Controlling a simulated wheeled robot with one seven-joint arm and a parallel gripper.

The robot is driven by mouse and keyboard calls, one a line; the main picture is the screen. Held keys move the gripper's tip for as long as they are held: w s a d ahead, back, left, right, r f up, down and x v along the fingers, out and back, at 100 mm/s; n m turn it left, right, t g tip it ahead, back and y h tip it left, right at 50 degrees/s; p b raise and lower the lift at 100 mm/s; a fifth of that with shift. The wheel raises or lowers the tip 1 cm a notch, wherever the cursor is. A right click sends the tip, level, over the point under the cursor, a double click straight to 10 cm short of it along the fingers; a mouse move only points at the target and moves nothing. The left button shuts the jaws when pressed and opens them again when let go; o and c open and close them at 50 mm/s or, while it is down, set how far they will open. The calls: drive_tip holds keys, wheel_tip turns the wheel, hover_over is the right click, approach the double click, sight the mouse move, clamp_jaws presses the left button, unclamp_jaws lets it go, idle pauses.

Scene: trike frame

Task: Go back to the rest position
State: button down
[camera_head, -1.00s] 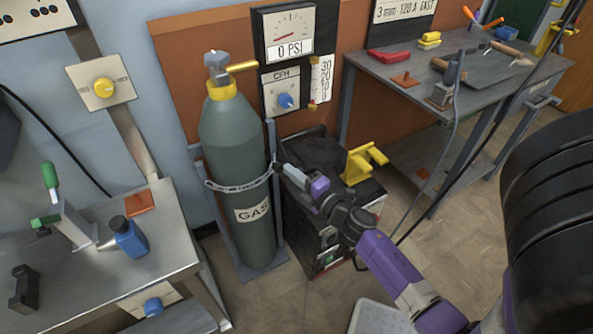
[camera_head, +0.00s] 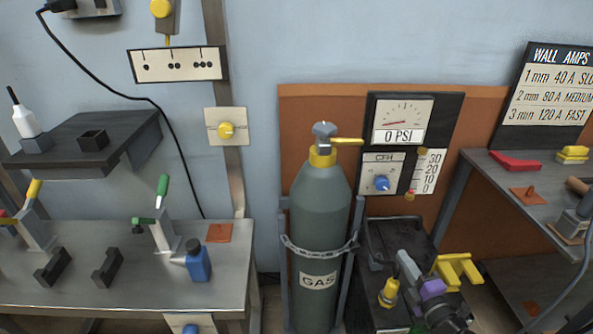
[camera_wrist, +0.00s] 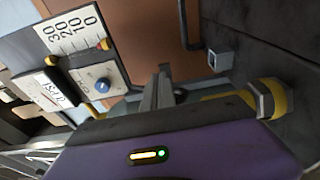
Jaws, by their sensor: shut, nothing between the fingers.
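My gripper (camera_head: 404,262) shows at the lower right of the head view, grey-fingered with a purple body, shut and empty. It is in front of the dark welding machine (camera_head: 388,240), right of the green gas cylinder (camera_head: 320,215). In the wrist view my gripper's fingers (camera_wrist: 159,88) point toward the brown wall panel, with the purple body across the bottom. The cylinder has a yellow-handled valve (camera_head: 345,141) and a chain (camera_head: 318,250) around it. Most of my arm is outside the head view.
A steel bench (camera_head: 110,292) with clamps and a blue bottle (camera_head: 198,262) is at left. A gauge panel reading 0 PSI (camera_head: 398,136) hangs behind the cylinder. A yellow bracket (camera_head: 458,270) is close right of my gripper. A workbench (camera_head: 500,190) stands at right.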

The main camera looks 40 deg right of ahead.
drive_tip(key=s+a+r+m+t+y, duration=0.1)
drive_tip(key=s+a+r+m+y, duration=0.2)
drive_tip(key=a, duration=0.6)
drive_tip(key=s+a+r+m+t+y, duration=0.1)
drive_tip(key=a+r+m, duration=0.25)
drive_tip(key=a, duration=0.45)
drive_tip(key=s+a+r+m+g+y, duration=0.35)
drive_tip(key=s+a+m, duration=0.25)
drive_tip(key=s+a, duration=1.15)
wheel_tip(320, 180, up, 20)
drive_tip(key=w+a+p, duration=0.2)
drive_tip(key=p, duration=1.7)
drive_tip(key=shift+w+y, duration=0.3)
drive_tip(key=shift+y, duration=0.15)
drive_tip(key=shift+f+t, duration=0.15)
drive_tip(key=shift+t, duration=0.1)
